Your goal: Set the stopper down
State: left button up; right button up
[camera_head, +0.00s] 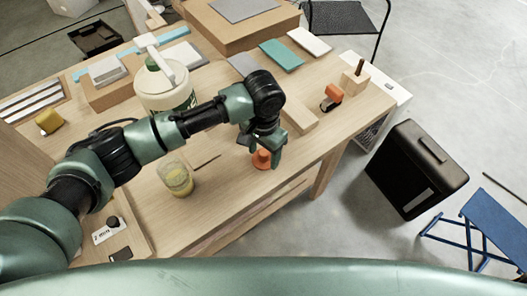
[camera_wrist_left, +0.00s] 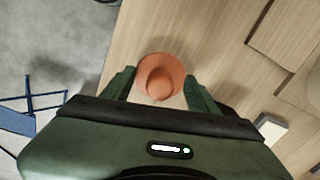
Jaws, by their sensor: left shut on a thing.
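The stopper (camera_head: 262,160) is a small orange piece with a wide round flange and a knob. It shows near the table's front edge in the head view. In the left wrist view the stopper (camera_wrist_left: 160,77) sits between the two green fingers of my left gripper (camera_wrist_left: 160,88). My left gripper (camera_head: 266,153) is shut on it and points down over the wooden table (camera_head: 225,195). I cannot tell whether the stopper touches the tabletop. My right gripper is in neither view.
A glass with yellowish liquid (camera_head: 175,179) stands left of the stopper. A large white jug (camera_head: 164,92) stands behind my left arm. A wooden block (camera_head: 299,116) and an orange-and-black item (camera_head: 332,97) lie to the right. Bare tabletop surrounds the stopper.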

aim_at(264, 153)
pick_arm(q)
jog(key=o, duration=1.4)
jog(key=shift+o, duration=1)
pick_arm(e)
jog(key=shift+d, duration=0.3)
pick_arm(q)
notch_tip(264, 153, up, 12)
jog(key=b, duration=0.2)
jog(key=shift+b, duration=0.4)
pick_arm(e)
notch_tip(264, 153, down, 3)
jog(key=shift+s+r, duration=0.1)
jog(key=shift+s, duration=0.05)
pick_arm(q)
jog(key=shift+s, duration=0.1)
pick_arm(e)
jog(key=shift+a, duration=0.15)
